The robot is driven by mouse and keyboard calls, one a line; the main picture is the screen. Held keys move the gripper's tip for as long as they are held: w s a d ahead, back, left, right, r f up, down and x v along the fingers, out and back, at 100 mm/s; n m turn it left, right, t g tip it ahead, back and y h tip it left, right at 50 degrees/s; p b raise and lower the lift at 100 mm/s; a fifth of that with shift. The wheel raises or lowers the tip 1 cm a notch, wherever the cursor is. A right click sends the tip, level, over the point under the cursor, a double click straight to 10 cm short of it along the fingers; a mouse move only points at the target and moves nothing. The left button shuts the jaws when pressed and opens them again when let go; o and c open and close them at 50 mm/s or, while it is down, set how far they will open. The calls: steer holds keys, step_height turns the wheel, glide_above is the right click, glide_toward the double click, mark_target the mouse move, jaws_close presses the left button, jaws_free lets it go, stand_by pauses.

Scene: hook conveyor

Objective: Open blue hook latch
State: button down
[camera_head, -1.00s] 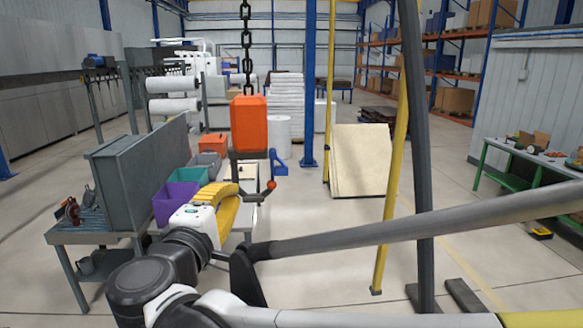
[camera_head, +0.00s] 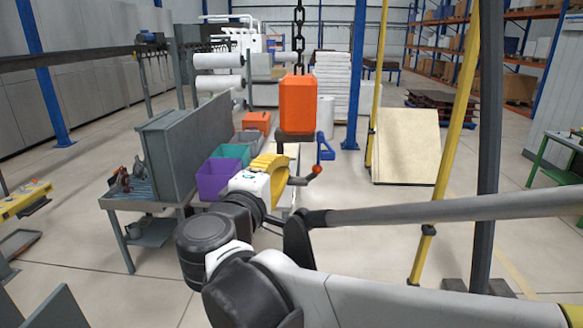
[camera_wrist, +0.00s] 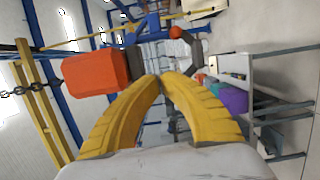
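An orange block (camera_head: 297,104) hangs from a chain, with a dark grey part (camera_head: 295,136) beneath it. A blue latch (camera_head: 325,147) sits at its lower right. A curved lever with a red ball (camera_head: 316,170) is just below; the red ball also shows in the wrist view (camera_wrist: 177,32). My gripper (camera_head: 275,160) is just below and left of the block in the head view. In the wrist view the yellow fingers of my gripper (camera_wrist: 161,77) meet at their tips, with nothing visible between them. The orange block (camera_wrist: 95,73) is left of them. I cannot tell whether the fingers touch anything.
Purple (camera_head: 217,178) and teal (camera_head: 231,153) bins stand behind my gripper, beside a grey workbench (camera_head: 150,203). A yellow post (camera_head: 455,145) and a dark post (camera_head: 487,150) stand at the right. A beige board (camera_head: 407,146) leans behind. The floor at lower left is mostly clear.

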steer(key=w+d+p, duration=0.2)
steer(key=w+d, duration=0.3)
steer(key=shift+w+d, duration=0.2)
steer(key=shift+d, duration=0.05)
steer(key=shift+s+d, duration=0.1)
steer(key=shift+f+n, duration=0.15)
steer(key=shift+n, duration=0.15)
